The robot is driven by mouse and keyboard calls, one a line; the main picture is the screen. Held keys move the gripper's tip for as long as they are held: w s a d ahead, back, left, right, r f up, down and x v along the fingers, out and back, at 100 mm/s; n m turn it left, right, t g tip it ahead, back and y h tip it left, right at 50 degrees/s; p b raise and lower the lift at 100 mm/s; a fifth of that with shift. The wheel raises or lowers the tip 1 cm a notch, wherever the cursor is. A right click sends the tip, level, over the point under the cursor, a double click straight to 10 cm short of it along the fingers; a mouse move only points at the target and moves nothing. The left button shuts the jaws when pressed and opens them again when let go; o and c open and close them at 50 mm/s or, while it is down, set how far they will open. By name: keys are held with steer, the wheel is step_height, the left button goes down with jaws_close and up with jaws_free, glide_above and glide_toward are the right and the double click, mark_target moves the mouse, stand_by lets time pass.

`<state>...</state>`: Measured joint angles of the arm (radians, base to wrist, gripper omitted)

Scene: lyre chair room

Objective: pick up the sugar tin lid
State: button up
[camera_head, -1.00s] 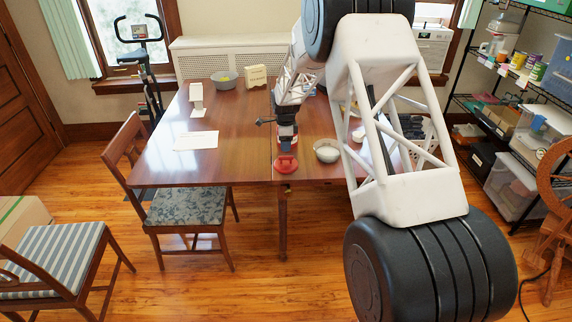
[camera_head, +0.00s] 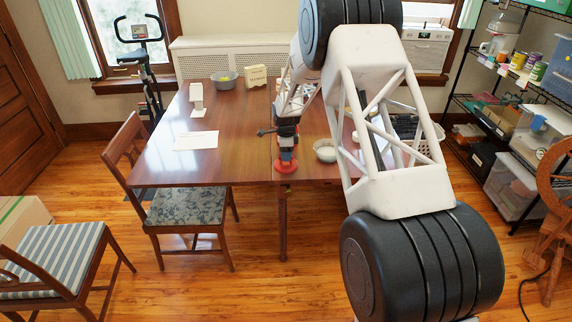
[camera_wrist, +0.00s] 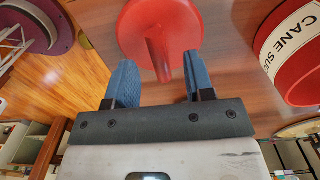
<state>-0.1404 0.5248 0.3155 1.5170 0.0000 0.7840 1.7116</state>
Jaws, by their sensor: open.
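The red sugar tin lid (camera_head: 285,167) lies on the table near its front edge. In the wrist view the lid (camera_wrist: 150,18) is a red disc with a stem-like red knob pointing toward my gripper. My gripper (camera_wrist: 158,75) is open, with one blue finger on each side of the knob's end and a gap on both sides. In the head view my gripper (camera_head: 286,157) is right over the lid and partly covers it. The red tin with a white "CANE SUG..." label (camera_wrist: 290,50) stands to the right in the wrist view.
A pale bowl (camera_head: 325,151) stands just right of my gripper on the table (camera_head: 235,160). A white sheet (camera_head: 196,140), a white stand-like object (camera_head: 196,97), a grey bowl (camera_head: 224,80) and a cream box (camera_head: 256,76) are farther left or back. The table's left middle is clear.

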mark_target(281, 166)
steer(key=shift+f, duration=1.35)
jaws_close()
